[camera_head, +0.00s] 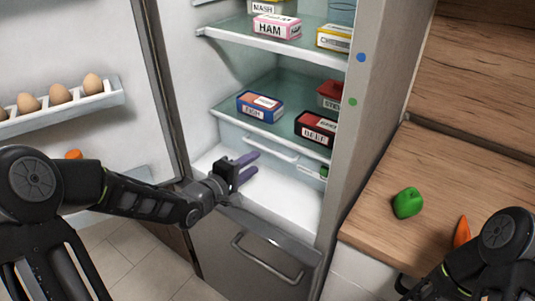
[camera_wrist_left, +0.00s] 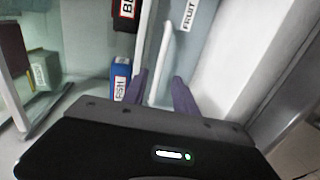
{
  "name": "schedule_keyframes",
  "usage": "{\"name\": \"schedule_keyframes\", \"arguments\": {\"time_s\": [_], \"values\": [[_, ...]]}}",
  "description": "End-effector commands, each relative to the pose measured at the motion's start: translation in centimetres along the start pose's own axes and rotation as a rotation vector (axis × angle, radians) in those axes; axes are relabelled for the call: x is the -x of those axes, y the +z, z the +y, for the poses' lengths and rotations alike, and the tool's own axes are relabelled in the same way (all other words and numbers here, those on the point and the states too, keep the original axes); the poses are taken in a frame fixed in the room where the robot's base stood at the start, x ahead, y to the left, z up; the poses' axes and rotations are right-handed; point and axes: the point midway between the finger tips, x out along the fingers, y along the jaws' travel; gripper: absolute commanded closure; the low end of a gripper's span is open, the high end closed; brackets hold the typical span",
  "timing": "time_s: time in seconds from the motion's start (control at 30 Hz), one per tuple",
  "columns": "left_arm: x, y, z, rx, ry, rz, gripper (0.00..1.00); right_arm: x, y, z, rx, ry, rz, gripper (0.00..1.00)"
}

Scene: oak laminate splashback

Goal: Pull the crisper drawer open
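The crisper drawer is a pale translucent bin under the lower glass shelf of the open fridge, with a white bar handle (camera_head: 270,150). My left gripper (camera_head: 257,162) is open and empty, its two purple fingers pointing at the drawer front, just below the handle in the head view. In the left wrist view the fingers (camera_wrist_left: 160,76) stand apart, with the white handle (camera_wrist_left: 165,55) lying between them in the picture; I cannot tell whether they touch it. A FRUIT label (camera_wrist_left: 190,14) shows on the drawer front. My right gripper is out of view.
A blue FISH box (camera_head: 260,105) and a black-and-red BEEF box (camera_head: 316,128) sit on the shelf above. The fridge side wall (camera_head: 345,150) stands to the right. A lower drawer handle (camera_head: 267,260) is below. A green pepper (camera_head: 408,203) and carrot (camera_head: 462,232) lie on the counter.

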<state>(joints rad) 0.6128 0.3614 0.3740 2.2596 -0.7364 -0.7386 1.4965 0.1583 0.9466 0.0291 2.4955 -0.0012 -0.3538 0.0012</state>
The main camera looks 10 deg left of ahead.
Motion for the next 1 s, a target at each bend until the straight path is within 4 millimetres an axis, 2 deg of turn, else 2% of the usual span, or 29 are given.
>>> {"name": "schedule_keyframes", "arguments": {"time_s": [0.23,0.63,0.77,1.0], "values": [[-1.4,0.1,0.0,0.0,0.001,-0.002,0.66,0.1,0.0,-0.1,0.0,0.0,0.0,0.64],[-7.1,0.1,0.0,0.0,-0.001,-0.001,0.66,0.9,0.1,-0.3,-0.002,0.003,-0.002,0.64],[-7.8,0.0,0.0,-0.001,-0.002,0.0,0.66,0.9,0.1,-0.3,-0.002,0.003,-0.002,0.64],[-7.8,0.0,-0.1,-0.001,-0.001,0.0,0.66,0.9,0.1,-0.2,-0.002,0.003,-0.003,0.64]]}}
